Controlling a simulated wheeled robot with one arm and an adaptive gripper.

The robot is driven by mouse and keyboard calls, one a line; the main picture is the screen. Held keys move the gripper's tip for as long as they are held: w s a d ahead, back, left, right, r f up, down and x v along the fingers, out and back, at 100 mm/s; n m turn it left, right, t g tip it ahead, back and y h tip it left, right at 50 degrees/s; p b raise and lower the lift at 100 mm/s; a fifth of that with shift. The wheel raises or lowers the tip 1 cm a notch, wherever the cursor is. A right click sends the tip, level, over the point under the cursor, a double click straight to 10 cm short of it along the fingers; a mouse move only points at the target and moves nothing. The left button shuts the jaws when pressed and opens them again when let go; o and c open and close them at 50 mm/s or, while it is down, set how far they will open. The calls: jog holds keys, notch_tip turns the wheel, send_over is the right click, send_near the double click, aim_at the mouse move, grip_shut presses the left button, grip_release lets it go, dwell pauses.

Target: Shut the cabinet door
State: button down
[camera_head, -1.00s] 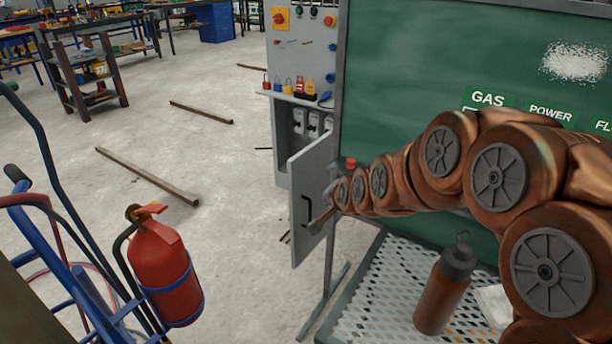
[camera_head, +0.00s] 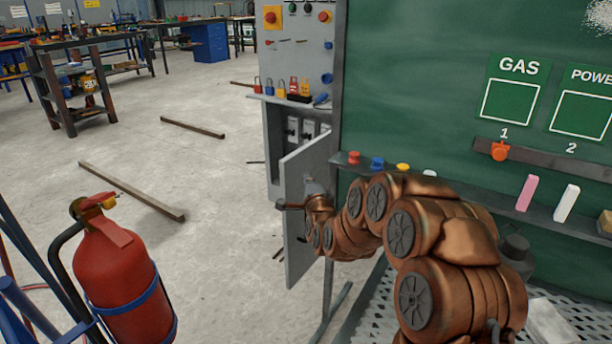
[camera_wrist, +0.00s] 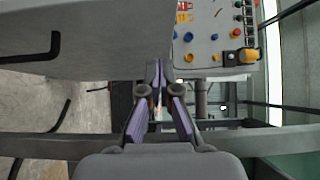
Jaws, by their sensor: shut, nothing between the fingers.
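The grey cabinet door (camera_head: 309,164) stands open below the control panel in the head view, with the cabinet's inside and several switches (camera_head: 293,130) showing behind it. My gripper (camera_head: 281,204) is shut and empty, in front of the door near its free edge. I cannot tell if it touches the door. My arm hides part of the door, and the handle is not clear there. In the wrist view, the door (camera_wrist: 100,50) fills the upper left with its black handle (camera_wrist: 32,55), and my gripper's purple-padded fingers (camera_wrist: 157,85) point toward its edge.
A green board (camera_head: 420,90) with a ledge stands right of the cabinet, above a perforated bench. A red fire extinguisher (camera_head: 117,275) stands at the lower left. Bars (camera_head: 130,188) lie on the otherwise open floor. A workbench (camera_head: 70,85) stands at the back left.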

aim_at(300, 159)
jog(key=shift+w+a+b, duration=0.3)
jog(key=shift+w+b, duration=0.05)
jog(key=shift+w, duration=1.2)
jog(key=shift+w+a+b, duration=0.25)
jog(key=shift+w+b, duration=0.05)
jog(key=shift+w, duration=1.3)
jog(key=shift+w+a+b, duration=0.3)
jog(key=shift+w+b, duration=0.05)
jog(key=shift+w, duration=1.2)
